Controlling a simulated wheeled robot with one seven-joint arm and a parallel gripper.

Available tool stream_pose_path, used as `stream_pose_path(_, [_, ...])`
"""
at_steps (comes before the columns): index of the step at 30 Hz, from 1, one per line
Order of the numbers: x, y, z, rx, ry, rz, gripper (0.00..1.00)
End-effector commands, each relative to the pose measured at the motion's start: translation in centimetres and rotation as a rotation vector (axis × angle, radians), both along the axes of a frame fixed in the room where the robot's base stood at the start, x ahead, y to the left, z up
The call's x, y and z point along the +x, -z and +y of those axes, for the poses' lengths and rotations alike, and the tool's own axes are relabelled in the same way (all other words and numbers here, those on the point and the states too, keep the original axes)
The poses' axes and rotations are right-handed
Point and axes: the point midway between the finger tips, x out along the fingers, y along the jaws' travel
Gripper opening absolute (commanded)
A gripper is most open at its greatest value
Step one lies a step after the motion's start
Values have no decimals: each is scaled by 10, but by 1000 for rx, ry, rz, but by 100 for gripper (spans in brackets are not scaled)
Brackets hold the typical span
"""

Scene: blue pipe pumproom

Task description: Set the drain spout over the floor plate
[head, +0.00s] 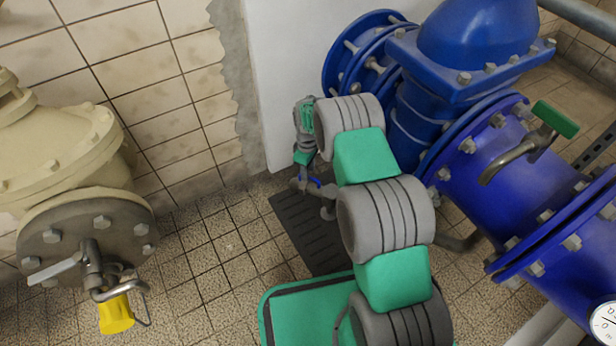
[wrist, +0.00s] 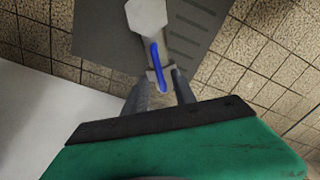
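My gripper (wrist: 161,80) points down, and its two grey fingers close in on a thin blue handle (wrist: 155,55), with no clear gap seen at the tips. The handle joins a light grey end piece (wrist: 147,18), which looks like part of the drain spout. In the head view the blue handle (head: 315,182) shows small beside my gripper (head: 302,182), and a grey pipe end, likely the spout (head: 328,209), sits just below it. The dark slotted floor plate (head: 297,228) lies beneath, partly hidden by my arm; the wrist view shows the plate (wrist: 100,35) behind the grey piece.
Large blue flanged pipework (head: 480,150) stands to the right, with a green-handled tap (head: 540,130). A cream flanged valve body (head: 60,150) with a yellow part (head: 116,314) stands left. A white wall block (head: 285,70) rises behind. Tiled floor (head: 210,255) left of the plate is clear.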

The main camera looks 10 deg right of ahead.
Motion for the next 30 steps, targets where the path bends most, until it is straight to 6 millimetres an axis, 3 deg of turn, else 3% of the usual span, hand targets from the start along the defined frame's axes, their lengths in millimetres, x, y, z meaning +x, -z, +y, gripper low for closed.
stream_pose_path(1, [1,11,0,0,0,-1,32])
stream_pose_path(3, [1,15,0,0,0,-2,32])
stream_pose_path(10, [1,14,0,0,1,-3,32])
stream_pose_path(22, [1,14,0,0,1,-1,0])
stream_pose_path(30, [1,14,0,0,1,-2,0])
